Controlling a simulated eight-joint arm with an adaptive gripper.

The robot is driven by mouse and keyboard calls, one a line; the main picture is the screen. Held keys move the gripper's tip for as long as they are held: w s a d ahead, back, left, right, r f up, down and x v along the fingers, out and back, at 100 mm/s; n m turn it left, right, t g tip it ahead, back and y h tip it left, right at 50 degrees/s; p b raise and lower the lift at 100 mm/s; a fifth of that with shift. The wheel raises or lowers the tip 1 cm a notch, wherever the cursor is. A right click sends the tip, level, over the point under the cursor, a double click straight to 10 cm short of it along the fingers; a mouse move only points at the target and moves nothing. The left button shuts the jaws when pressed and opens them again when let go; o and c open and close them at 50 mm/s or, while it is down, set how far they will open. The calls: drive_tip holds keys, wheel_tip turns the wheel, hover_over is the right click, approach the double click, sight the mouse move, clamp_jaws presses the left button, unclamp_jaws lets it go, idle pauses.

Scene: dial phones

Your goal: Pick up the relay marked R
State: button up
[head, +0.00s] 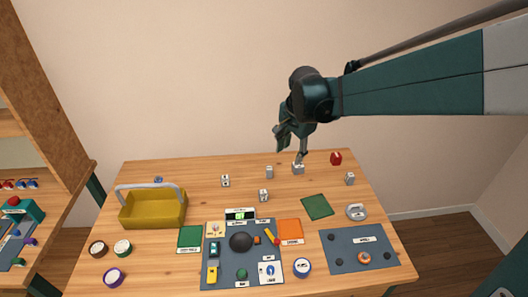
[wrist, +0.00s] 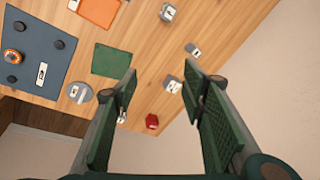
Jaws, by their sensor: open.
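Several small grey-and-white relay blocks stand on the table, and their letters are too small to read, so I cannot tell which is marked R. One relay block (head: 298,169) is just below my gripper (head: 290,148). In the wrist view this block (wrist: 173,85) shows beyond the fingertips, between the two fingers of my gripper (wrist: 159,82). The fingers are apart and empty. Other relay blocks are at the back middle (head: 269,172), the left (head: 225,181), the centre (head: 264,195) and the right (head: 350,178). The wrist view also shows two of them (wrist: 193,50) (wrist: 168,13).
A red block (head: 336,158) stands at the back right. A green mat (head: 317,207), a grey ring-handled object (head: 357,212) and a dark panel (head: 345,260) lie nearer. A yellow basket (head: 152,208) stands left. A cluttered dark board (head: 225,278) is at the front middle.

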drive_tip(key=w+a+f+m+g+p, duration=0.1)
drive_tip(key=w+a+f+m+p, duration=0.2)
drive_tip(key=w+f, duration=0.5)
drive_tip(key=m+g, duration=0.2)
drive_tip(key=m, duration=0.2)
hover_over(269, 168)
drive_tip(key=f, duration=0.7)
drive_tip(key=shift+s+d+f+p, duration=0.15)
drive_tip(key=shift+s+d+p, duration=0.1)
drive_tip(key=shift+s+p, duration=0.05)
drive_tip(key=shift+w+a+f, duration=0.15)
drive_tip(key=shift+w+f, duration=0.1)
drive_tip(key=shift+f, duration=0.3)
drive_tip(key=shift+f, duration=1.3)
drive_tip(key=shift+w+f+b, duration=0.1)
drive_tip(key=shift+f+b, duration=0.35)
drive_tip(key=shift+f, duration=2.15)
